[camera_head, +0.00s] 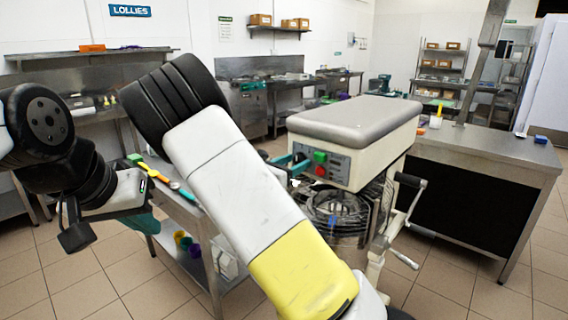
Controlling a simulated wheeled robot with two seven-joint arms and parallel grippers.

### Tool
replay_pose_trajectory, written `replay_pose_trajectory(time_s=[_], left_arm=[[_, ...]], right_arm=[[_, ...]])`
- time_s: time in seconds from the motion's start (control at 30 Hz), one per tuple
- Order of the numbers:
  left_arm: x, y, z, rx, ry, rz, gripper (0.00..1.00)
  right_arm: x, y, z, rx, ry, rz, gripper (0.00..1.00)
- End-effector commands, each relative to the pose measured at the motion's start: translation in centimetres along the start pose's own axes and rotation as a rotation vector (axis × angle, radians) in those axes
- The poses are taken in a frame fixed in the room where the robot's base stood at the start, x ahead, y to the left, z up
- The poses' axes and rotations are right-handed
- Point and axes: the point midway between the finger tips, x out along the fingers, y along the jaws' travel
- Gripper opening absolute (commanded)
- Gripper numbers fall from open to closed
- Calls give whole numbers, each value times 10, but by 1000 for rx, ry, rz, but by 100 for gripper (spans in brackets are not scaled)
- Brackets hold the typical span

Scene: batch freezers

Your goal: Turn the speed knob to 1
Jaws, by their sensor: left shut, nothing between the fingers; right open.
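The mixer-like machine (365,125) has a control panel (338,164) on its front, with a green button (320,156) above a red button (320,171). I cannot clearly make out the speed knob or its setting. My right gripper (298,165) is open at the left edge of the panel, partly hidden behind my own white and yellow arm. Whether its fingers touch anything is unclear. My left gripper (148,223) is shut and empty, low at the left, beside a steel side table (190,210) and far from the panel.
A wire guard and bowl (335,210) sit under the machine's head, with a crank handle (408,190) on the right. A steel counter (480,145) stands behind to the right. Small coloured items lie on the side table and its lower shelf. Tiled floor is clear at lower right.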

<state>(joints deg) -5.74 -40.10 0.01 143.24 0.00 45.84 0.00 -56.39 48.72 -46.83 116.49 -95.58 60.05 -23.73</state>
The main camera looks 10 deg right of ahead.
Motion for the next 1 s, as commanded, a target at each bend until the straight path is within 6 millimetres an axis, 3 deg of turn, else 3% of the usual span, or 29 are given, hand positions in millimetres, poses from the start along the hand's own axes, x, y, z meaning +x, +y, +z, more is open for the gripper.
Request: replay_pose_trajectory(time_s=[0.27,0.57,1.0], left_arm=[[0,0,0,0,0,0,0],[0,0,0,0,0,0,0],[0,0,0,0,0,0,0]], right_arm=[[3,0,0,1,1,0,54],[3,0,0,1,1,-1,0],[3,-1,0,-104,1,-2,0]])
